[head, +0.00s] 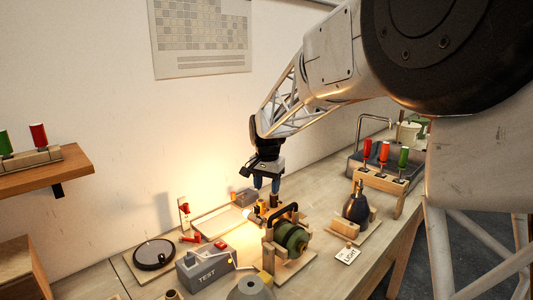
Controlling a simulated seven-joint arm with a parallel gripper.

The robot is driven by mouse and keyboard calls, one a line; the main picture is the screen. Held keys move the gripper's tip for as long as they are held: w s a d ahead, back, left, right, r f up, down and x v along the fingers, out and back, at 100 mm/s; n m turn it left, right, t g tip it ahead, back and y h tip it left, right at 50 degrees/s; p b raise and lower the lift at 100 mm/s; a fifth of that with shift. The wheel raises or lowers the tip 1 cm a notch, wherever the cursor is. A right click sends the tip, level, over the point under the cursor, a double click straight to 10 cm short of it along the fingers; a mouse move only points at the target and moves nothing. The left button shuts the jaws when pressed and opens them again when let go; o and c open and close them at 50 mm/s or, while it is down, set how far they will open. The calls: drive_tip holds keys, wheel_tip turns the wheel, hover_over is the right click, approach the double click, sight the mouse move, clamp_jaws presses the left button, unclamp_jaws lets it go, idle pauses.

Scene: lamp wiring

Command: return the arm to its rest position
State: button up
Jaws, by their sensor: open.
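My arm reaches in from the upper right. My gripper (266,188) points down over the middle of the bench, its two blue fingers apart and nothing seen between them. The fingertips are just above or behind small brass and dark parts (262,206); I cannot tell whether they touch. A glowing lamp bulb (249,214) is just below and left of the fingers.
A green coil on a wooden stand (291,238) stands in front of my gripper. A grey TEST box (205,268) and a round black dial (153,254) are left. A dark bottle-shaped part (356,205) and a rack with red and green handles (381,180) are right.

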drive_tip(key=s+d+r+n, duration=0.1)
drive_tip(key=s+d+r, duration=0.1)
drive_tip(key=s+d, duration=0.35)
drive_tip(key=s+d+r+n+t, duration=0.1)
drive_tip(key=s+d, duration=0.1)
drive_tip(key=s, duration=0.6)
drive_tip(key=s+d+r, duration=0.2)
drive_tip(key=s+d, duration=0.2)
drive_tip(key=s, duration=0.3)
drive_tip(key=s+d+f+n, duration=0.1)
drive_tip(key=s+d+f, duration=0.1)
drive_tip(key=s, duration=0.9)
drive_tip(key=s+d+f+n+t, duration=0.1)
drive_tip(key=s+d, duration=0.4)
drive_tip(key=s, duration=0.7)
wheel_tip(320, 180, down, 2)
drive_tip(key=shift+s+f+n, duration=0.15)
drive_tip(key=shift+s+n, duration=0.15)
drive_tip(key=shift+n, duration=0.2)
drive_tip(key=shift+d, duration=0.1)
